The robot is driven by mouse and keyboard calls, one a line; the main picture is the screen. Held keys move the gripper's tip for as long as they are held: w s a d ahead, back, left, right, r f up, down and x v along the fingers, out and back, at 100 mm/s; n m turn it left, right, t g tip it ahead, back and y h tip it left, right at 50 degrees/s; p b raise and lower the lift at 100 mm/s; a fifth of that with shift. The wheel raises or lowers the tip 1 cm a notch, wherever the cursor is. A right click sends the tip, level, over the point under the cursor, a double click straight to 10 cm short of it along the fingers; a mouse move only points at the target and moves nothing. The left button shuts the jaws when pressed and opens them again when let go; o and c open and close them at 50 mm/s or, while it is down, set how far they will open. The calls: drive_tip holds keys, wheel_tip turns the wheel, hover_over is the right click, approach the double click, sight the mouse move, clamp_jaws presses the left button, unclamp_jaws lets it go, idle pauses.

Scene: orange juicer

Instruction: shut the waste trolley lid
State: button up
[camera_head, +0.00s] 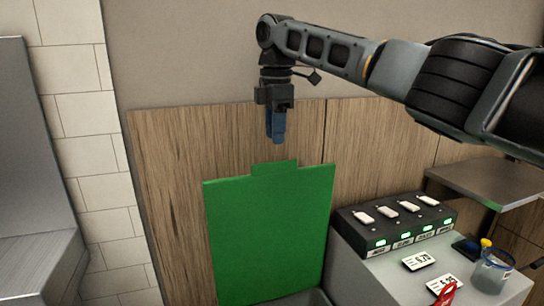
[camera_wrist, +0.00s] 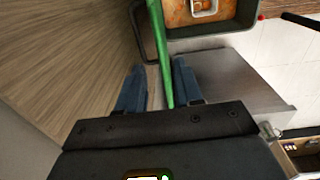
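The green waste trolley lid (camera_head: 270,235) stands open and upright in the head view, with a small tab at its top edge. In the wrist view the lid (camera_wrist: 160,45) is seen edge-on as a thin green strip. My gripper (camera_head: 277,139) points down just above the tab, with a small gap in the head view. In the wrist view my gripper (camera_wrist: 158,65) has its two blue fingers apart, one on each side of the strip, and neither visibly touches it. The trolley bin (camera_wrist: 250,24) shows its dark rim and orange-brown contents.
A wood panel (camera_head: 165,190) stands behind the lid. To the right, a grey counter (camera_head: 378,285) carries a black box (camera_head: 395,222) with several green lights, price cards (camera_head: 419,261) and a clear cup (camera_head: 491,272). A grey metal unit (camera_head: 30,170) stands at the left.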

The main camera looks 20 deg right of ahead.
sight(275, 162)
drive_tip(key=shift+w+f+p, duration=0.1)
drive_tip(key=shift+f+p, duration=0.4)
drive_tip(key=shift+f, duration=3.3)
drive_tip(key=shift+c, duration=0.5)
clamp_jaws()
